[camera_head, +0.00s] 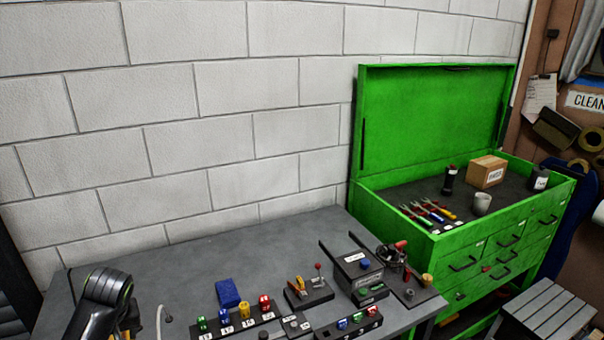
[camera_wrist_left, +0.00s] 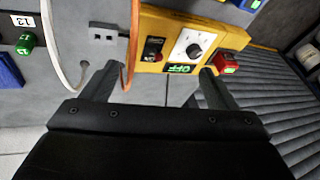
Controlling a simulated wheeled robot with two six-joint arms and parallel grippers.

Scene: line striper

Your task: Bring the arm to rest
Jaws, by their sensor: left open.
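My left arm (camera_head: 105,290) comes in at the lower left of the head view, over the left end of the grey workbench (camera_head: 190,265). Its gripper cannot be made out there. In the left wrist view my left gripper (camera_wrist_left: 158,70) is open, its two fingers wide apart with nothing held between them. A yellow control box (camera_wrist_left: 178,42) with a dial and an OFF label lies beyond the fingertips. I cannot tell whether the fingers touch anything. My right gripper is in neither view.
The bench holds a blue block (camera_head: 228,293), a rack of coloured pieces (camera_head: 240,324), a lever fixture (camera_head: 308,293) and a dark box (camera_head: 357,272). A green tool chest (camera_head: 435,120) stands at right. Pale (camera_wrist_left: 60,55) and orange cables (camera_wrist_left: 132,50) run near the fingers.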

